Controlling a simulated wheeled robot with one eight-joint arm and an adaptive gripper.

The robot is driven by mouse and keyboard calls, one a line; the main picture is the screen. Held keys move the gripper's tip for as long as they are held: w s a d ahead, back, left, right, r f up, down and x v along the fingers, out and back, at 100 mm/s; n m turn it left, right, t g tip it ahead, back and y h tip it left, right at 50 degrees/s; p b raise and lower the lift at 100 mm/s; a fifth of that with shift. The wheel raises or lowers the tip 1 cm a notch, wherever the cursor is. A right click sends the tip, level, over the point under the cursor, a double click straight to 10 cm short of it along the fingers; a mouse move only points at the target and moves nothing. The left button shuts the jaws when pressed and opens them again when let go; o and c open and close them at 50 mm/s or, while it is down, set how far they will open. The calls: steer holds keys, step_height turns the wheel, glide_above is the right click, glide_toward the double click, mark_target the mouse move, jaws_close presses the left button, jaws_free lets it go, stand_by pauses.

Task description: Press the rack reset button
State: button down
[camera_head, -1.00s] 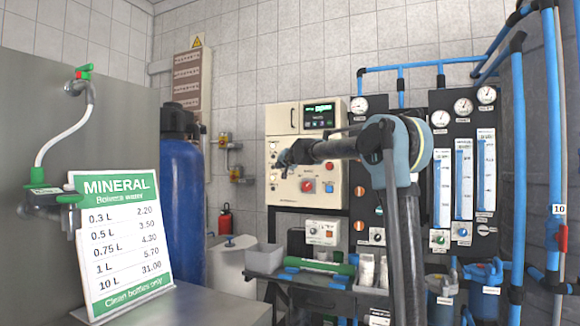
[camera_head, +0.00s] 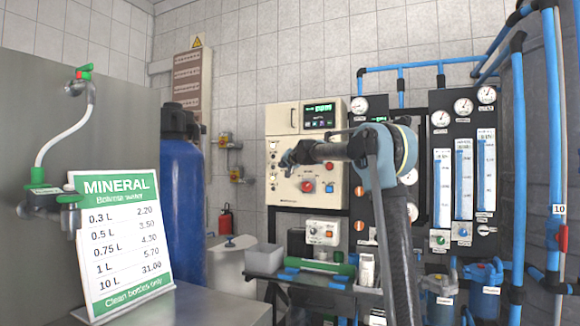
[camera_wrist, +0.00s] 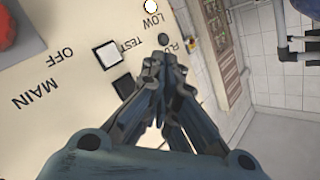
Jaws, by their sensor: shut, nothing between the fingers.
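The beige control box (camera_head: 284,185) hangs on the tiled wall in the head view, with a green-lit display, a red knob (camera_head: 307,186) and small controls. My gripper (camera_head: 288,160) is in front of its left part. In the wrist view, my gripper (camera_wrist: 163,65) is shut and empty over the panel. A white square button (camera_wrist: 108,54) beside the word TEST and a black square button (camera_wrist: 124,86) lie just left of the fingers. No reset label is readable; contact with the panel cannot be told.
Gauges and flow tubes on a black panel (camera_head: 463,130) stand right of my arm, with blue pipes (camera_head: 553,150). Below are a bench with a green cylinder (camera_head: 320,266) and a small lower box (camera_head: 322,232). A blue tank (camera_head: 182,210) and price sign (camera_head: 120,240) are left.

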steer(key=shift+w+d, duration=0.35)
steer(key=shift+w, duration=0.55)
steer(key=shift+w+d, duration=0.3)
steer(key=shift+w, duration=0.6)
steer(key=shift+w, duration=0.1)
steer(key=shift+w+d, duration=0.2)
steer(key=shift+w, duration=0.05)
steer(key=shift+w+d, duration=0.15)
steer(key=shift+w, duration=0.25)
stand_by(1.0)
steer(key=shift+s, duration=0.1)
steer(key=shift+s+a, duration=0.3)
steer(key=shift+s, duration=0.4)
steer(key=shift+s, duration=0.1)
steer(key=s, duration=0.1)
steer(key=s+a, duration=0.1)
steer(key=s, duration=0.2)
steer(key=shift+s+a, duration=0.25)
steer(key=shift+a, duration=0.1)
stand_by(0.3)
